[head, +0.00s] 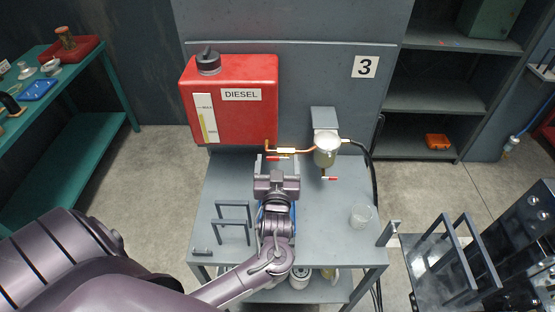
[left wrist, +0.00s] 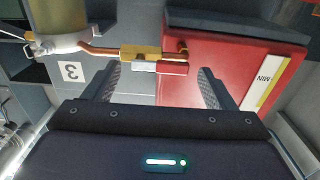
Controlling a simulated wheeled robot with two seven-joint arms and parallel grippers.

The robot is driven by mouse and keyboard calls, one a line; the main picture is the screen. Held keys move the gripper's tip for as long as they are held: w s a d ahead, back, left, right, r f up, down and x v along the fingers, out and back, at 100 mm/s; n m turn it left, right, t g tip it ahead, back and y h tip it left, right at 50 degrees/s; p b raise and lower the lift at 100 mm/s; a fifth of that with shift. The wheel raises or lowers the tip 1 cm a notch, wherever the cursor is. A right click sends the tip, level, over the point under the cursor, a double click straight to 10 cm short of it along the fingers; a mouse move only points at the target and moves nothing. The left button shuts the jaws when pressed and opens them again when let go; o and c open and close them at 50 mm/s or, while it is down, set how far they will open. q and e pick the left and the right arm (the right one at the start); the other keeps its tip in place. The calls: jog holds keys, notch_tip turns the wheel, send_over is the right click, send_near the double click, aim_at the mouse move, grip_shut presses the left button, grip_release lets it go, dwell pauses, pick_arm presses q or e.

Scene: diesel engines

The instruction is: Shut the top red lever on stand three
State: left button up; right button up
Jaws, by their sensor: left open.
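The red diesel tank (head: 235,105) is fixed to the panel of stand three. A copper pipe (head: 300,150) runs from it to a filter bowl (head: 326,152), with a small brass valve (left wrist: 140,54) between them. The top red lever (left wrist: 173,68) sits on this valve and lies roughly along the pipe. My left gripper (head: 277,161) is open just in front of the valve. In the left wrist view, the lever shows between the spread fingers (left wrist: 160,80), with no finger seen touching it. A lower red lever (head: 330,178) is under the filter bowl. My right gripper is not in view.
The grey bench (head: 325,235) carries a clear beaker (head: 361,215) at right and a dark metal frame (head: 232,222) at left. A black hose (head: 369,165) hangs at its right side. A teal table (head: 75,75) is at far left, grey shelves (head: 430,95) at right.

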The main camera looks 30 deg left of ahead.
pick_arm(q)
jog(key=shift+c, duration=1.1)
jog(key=c, duration=0.7)
jog(key=shift+c, duration=0.3)
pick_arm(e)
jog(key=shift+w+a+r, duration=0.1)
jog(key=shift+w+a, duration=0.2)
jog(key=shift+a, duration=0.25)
pick_arm(q)
jog(key=shift+r, duration=0.1)
